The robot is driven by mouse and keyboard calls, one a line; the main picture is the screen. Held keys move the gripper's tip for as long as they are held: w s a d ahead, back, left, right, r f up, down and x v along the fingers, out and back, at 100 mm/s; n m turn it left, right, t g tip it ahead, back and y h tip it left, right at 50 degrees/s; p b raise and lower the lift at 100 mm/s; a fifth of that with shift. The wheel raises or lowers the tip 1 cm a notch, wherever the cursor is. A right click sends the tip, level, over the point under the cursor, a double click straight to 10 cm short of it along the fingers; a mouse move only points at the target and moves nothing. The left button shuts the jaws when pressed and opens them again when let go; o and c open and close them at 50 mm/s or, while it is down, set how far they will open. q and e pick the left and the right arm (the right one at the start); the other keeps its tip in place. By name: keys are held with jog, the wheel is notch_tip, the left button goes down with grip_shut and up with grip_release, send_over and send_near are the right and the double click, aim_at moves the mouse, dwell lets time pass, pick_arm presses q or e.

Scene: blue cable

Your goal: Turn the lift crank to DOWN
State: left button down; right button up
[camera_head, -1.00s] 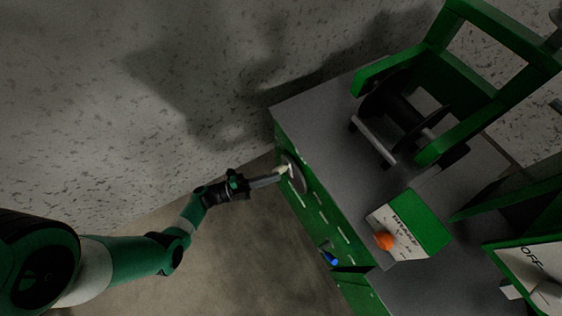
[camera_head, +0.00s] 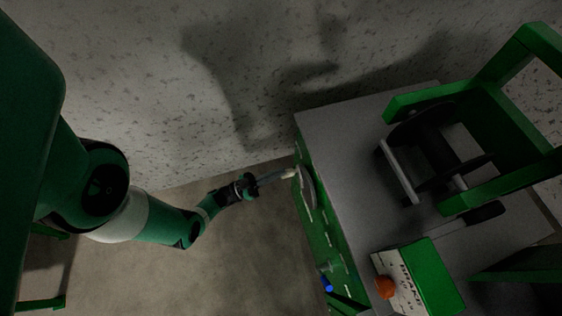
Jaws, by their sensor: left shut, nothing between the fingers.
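The lift crank is a grey disc (camera_head: 307,187) with a pale handle (camera_head: 290,174), seen nearly edge-on at the green front of the workbench. Markings on the green front are too small to read, so I cannot tell which way the crank points. My left gripper (camera_head: 282,176) is shut and reaches in from the left, its tips at the pale handle. I cannot tell whether they touch it. My right gripper is not in view.
The grey bench top (camera_head: 340,150) carries a black reel (camera_head: 430,150) in a green frame (camera_head: 505,85). A green and white box (camera_head: 425,280) with an orange knob (camera_head: 385,287) stands nearer. A blue object (camera_head: 326,284) is on the front.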

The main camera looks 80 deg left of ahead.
pick_arm(q)
jog(key=shift+s+a+f+n+g+y, duration=0.15)
jog(key=shift+f+n+y, duration=0.25)
jog(key=shift+n, duration=0.75)
jog(key=shift+w+a+f+n+g+y, duration=0.15)
jog(key=shift+n+y, duration=0.4)
jog(key=shift+n, duration=0.65)
jog(key=shift+s+f+n+g+y, duration=0.15)
jog(key=shift+f+n+y, duration=0.25)
jog(key=shift+n, duration=0.75)
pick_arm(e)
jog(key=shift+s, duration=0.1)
pick_arm(q)
jog(key=shift+y, duration=0.25)
